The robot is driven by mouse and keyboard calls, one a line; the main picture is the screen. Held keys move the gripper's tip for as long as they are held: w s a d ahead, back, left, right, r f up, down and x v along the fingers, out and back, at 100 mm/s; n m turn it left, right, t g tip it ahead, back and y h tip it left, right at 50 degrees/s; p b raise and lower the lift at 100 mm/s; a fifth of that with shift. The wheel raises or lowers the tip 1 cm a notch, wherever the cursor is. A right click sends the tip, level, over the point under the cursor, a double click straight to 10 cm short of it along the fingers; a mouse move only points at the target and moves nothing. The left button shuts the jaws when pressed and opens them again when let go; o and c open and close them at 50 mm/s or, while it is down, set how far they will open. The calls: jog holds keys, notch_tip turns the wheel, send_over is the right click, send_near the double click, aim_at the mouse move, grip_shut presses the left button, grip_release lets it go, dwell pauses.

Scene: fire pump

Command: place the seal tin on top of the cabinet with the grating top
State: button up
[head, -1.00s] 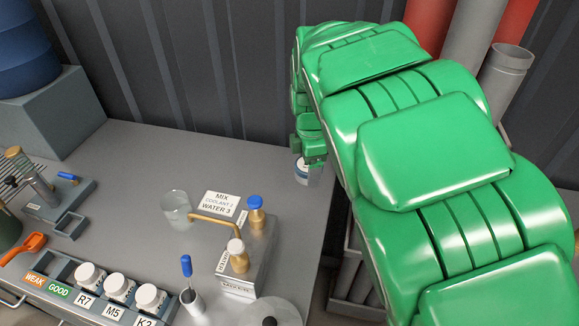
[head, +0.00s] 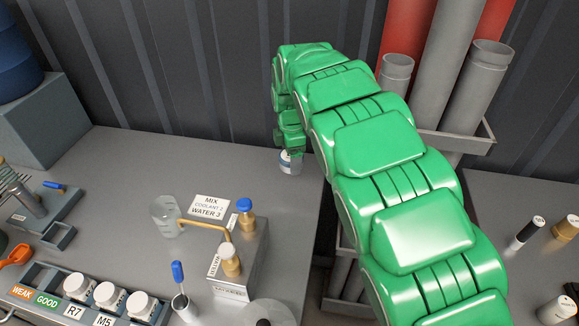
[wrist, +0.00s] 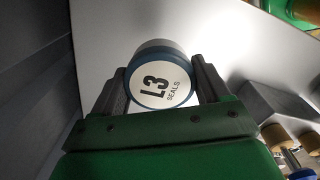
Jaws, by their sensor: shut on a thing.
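The seal tin (wrist: 162,83) is a round tin with a dark blue rim and a white lid marked "L3 SEALS". My gripper (wrist: 160,85) is shut on it, one finger on each side, in the wrist view. In the head view the tin (head: 291,163) shows as a small white and blue thing under my gripper (head: 291,152), above the far right part of the grey bench. My green arm hides part of that area. I cannot make out a cabinet with a grating top in these frames.
On the bench (head: 130,165) stand a clear beaker (head: 166,214), a tap unit (head: 240,262) and a rack of white-capped bottles (head: 110,297). Grey pipes (head: 470,85) stand behind my arm. A second surface (head: 490,200) at right holds several small items.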

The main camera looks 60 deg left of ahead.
send_over(289, 175)
jog(key=shift+w+f, duration=0.1)
jog(key=shift+f, duration=3.55)
jog(key=shift+f, duration=0.1)
jog(key=o, duration=1.1)
notch_tip(289, 175, up, 12)
jog(key=shift+r, duration=0.1)
